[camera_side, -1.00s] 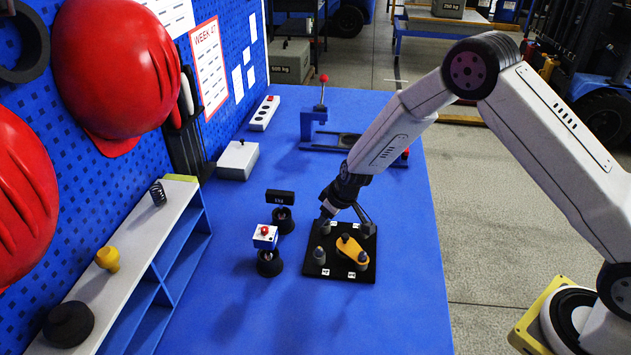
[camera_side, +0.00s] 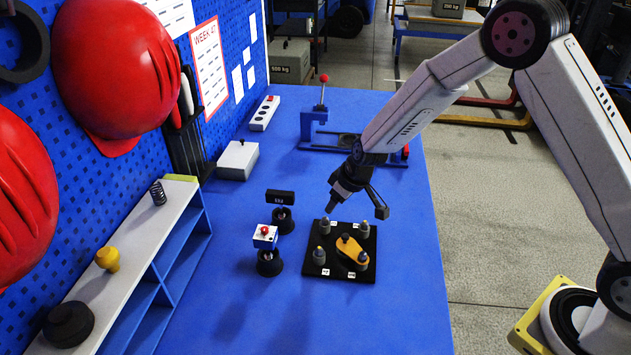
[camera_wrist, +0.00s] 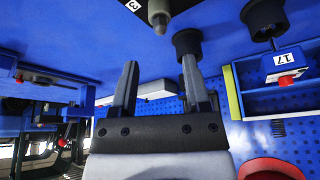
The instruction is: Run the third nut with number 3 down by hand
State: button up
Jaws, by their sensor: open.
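A black plate (camera_side: 308,270) lies on the blue table with a grey post near each corner and small white number labels. An orange arm-shaped piece (camera_side: 352,249) lies across its middle. The side view labels are too small to read. In the wrist view, a label reading 3 (camera_wrist: 133,5) sits beside a grey post (camera_wrist: 158,12) at the top edge, just beyond the gap of my open fingers (camera_wrist: 160,65). I cannot tell the nut's height on it.
Two round black stands, one with a white-blue box (camera_side: 265,237) and one with a black display (camera_side: 280,197), stand left of the plate. A blue fixture with a red-knobbed lever (camera_side: 322,95) is behind. A shelf (camera_side: 130,255) runs along the left. The front table is clear.

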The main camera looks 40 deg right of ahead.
jog(key=shift+s+r, duration=0.2)
jog(key=shift+r, duration=0.25)
jog(key=w+n+g, duration=0.1)
jog(key=n, duration=0.2)
jog(key=w+a+n+g, duration=0.1)
jog(key=n, duration=0.2)
jog(key=w+n+g, duration=0.1)
jog(key=n, duration=0.2)
jog(key=shift+w+a+n+h, duration=0.1)
jog(key=shift+a+n+h, duration=0.1)
jog(key=shift+n+h, duration=0.15)
jog(key=shift+w+d+r+n+g+h, duration=0.15)
jog(key=shift+n+g, duration=0.15)
jog(key=shift+n, duration=0.3)
jog(key=shift+w+d+r+n+g+h, duration=0.1)
jog(key=shift+n+g, duration=0.2)
jog(key=shift+n, duration=0.25)
jog(key=shift+f, duration=0.15)
